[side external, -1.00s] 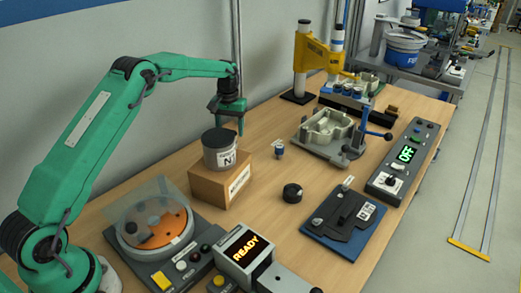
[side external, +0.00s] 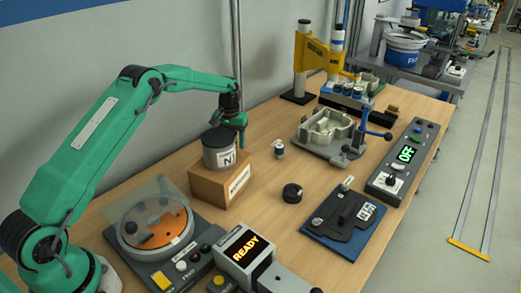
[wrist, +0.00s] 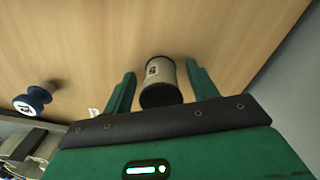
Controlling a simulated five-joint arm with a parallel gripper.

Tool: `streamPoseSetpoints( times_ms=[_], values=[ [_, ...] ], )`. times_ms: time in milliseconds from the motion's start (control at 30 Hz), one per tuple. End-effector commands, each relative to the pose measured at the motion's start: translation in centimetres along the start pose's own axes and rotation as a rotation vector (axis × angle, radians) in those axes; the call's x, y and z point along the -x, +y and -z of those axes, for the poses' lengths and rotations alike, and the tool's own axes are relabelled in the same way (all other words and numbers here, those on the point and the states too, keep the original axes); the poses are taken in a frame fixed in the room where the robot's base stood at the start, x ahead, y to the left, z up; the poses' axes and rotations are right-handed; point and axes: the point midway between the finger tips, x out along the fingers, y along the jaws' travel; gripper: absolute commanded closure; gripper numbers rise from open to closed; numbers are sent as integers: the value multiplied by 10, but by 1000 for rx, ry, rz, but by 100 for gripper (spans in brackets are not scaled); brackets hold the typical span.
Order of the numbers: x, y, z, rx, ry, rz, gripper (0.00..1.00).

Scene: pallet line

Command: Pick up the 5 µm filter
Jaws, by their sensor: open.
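In the wrist view a pale cylinder (wrist: 161,80) with a dark end and a small label stands on the bench between my two fingers. The label is too small to read, so I cannot confirm it as the 5 µm filter. My gripper (wrist: 160,70) is open, with a gap between each finger and the cylinder. In the side view my gripper (side external: 240,140) is low, just behind a grey canister, and this cylinder cannot be made out there.
The dark-topped grey canister (side external: 221,150) marked N sits on a cardboard box (side external: 222,184). A small blue-and-white piece (side external: 279,149) stands to the right, also in the wrist view (wrist: 32,100). A black knob-like disc (side external: 292,192) lies nearer. A metal fixture (side external: 330,130) stands further right.

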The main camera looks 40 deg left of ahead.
Motion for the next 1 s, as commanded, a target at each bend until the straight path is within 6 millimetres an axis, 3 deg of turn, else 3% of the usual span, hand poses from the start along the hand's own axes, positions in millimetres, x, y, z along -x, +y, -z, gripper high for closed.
streamPoseSetpoints(
  times_ms=[167,400,767,1000],
  values=[
    [0,0,0,0,0,0,42],
    [0,0,0,0,0,0,86],
    [3,0,0,0,1,0,86],
    [21,0,1,0,3,-1,86]
  ],
)
